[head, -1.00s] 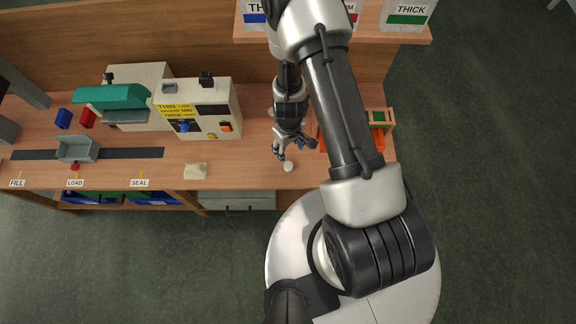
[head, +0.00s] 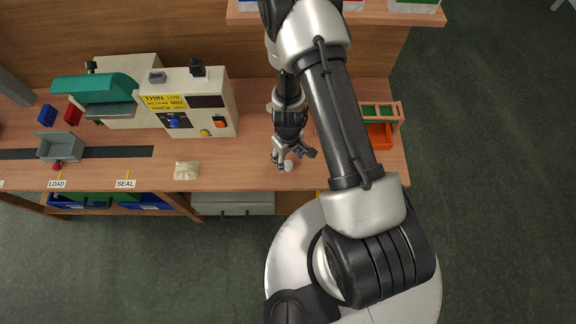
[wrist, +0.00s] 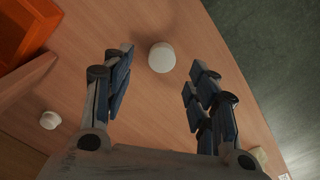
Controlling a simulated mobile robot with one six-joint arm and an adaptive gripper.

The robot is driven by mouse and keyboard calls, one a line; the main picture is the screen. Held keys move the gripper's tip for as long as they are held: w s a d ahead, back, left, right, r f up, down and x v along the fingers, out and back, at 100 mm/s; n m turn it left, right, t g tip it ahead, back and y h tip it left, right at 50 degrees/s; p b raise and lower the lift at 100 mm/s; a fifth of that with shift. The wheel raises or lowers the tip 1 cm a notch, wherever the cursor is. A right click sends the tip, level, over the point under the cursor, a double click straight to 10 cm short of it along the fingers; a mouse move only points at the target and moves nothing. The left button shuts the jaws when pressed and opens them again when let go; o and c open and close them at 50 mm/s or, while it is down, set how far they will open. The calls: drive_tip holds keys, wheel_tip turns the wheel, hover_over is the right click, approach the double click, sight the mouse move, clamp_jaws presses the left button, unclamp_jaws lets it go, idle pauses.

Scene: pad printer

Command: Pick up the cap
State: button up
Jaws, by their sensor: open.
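The cap is a small white round piece (head: 288,166) lying on the wooden bench near its front edge. In the wrist view the white cap (wrist: 162,57) lies just past my fingertips, roughly in line with the gap between them. My gripper (head: 281,162) is open and empty, pointing down close to the cap, with its fingers partly covering it in the head view. In the wrist view my gripper (wrist: 160,72) has its fingers spread to either side of the gap. Whether a finger touches the cap cannot be told.
An orange bin (head: 379,135) stands to the right, partly behind my arm. A second small white piece (wrist: 49,120) shows in the wrist view. A beige pad (head: 186,171) lies to the left by the front edge. The pad printer (head: 195,100) stands behind it.

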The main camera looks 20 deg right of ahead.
sight(288, 164)
wheel_tip(288, 164, down, 5)
drive_tip(key=b, duration=0.4)
drive_tip(key=shift+a+r, duration=0.1)
drive_tip(key=shift+a, duration=0.05)
drive_tip(key=shift+r, duration=0.1)
drive_tip(key=c, duration=0.8)
